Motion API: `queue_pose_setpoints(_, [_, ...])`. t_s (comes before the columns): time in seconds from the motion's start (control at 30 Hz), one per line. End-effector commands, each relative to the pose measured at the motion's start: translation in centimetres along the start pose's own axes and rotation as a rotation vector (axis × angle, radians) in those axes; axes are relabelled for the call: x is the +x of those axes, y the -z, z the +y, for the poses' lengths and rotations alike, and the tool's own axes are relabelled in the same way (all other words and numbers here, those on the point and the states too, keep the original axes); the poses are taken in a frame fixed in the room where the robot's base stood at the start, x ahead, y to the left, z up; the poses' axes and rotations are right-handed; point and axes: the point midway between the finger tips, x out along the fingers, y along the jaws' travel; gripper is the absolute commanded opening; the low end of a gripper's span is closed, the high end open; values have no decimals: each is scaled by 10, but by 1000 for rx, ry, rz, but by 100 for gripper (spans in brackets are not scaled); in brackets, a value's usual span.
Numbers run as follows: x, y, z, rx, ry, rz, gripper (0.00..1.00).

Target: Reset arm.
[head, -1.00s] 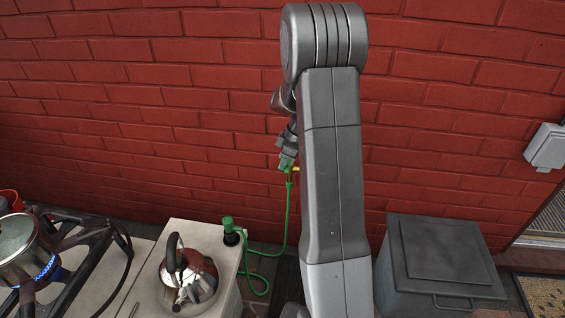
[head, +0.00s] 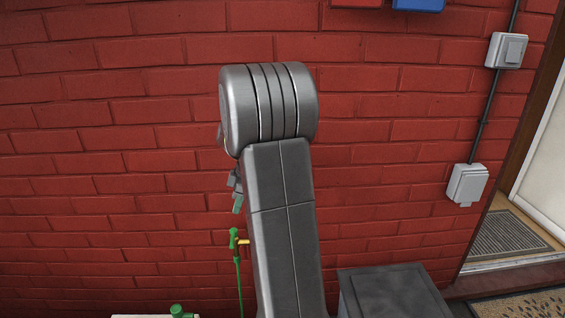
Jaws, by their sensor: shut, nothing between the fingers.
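My arm rises in the middle of the head view in front of the brick wall. My gripper (head: 237,203) shows only in part at the left edge of the arm, small and pointing down, with a greenish tip. It is shut and holds nothing. In the picture it sits just above the green-handled wall tap (head: 233,238), with a gap between them. The rest of the wrist is hidden behind my arm.
A green hose (head: 239,285) hangs below the tap. A dark grey lidded box (head: 395,292) stands at the lower right. Grey switch boxes (head: 508,51) (head: 467,184) are on the wall near the doorway. A doormat (head: 515,305) lies at the lower right.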

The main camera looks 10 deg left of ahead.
Motion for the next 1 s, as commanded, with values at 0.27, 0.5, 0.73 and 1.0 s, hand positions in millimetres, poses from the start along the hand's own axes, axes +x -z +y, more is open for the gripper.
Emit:
queue_pose_setpoints(0.27, [4, 0, 0, 0, 1, 0, 0])
queue_pose_setpoints(0.5, [38, -2, -1, 1, 4, -1, 0])
queue_pose_setpoints(0.73, [81, -3, 0, 2, 3, -2, 0])
queue_pose_setpoints(1.0, [109, -3, 0, 2, 1, -1, 0])
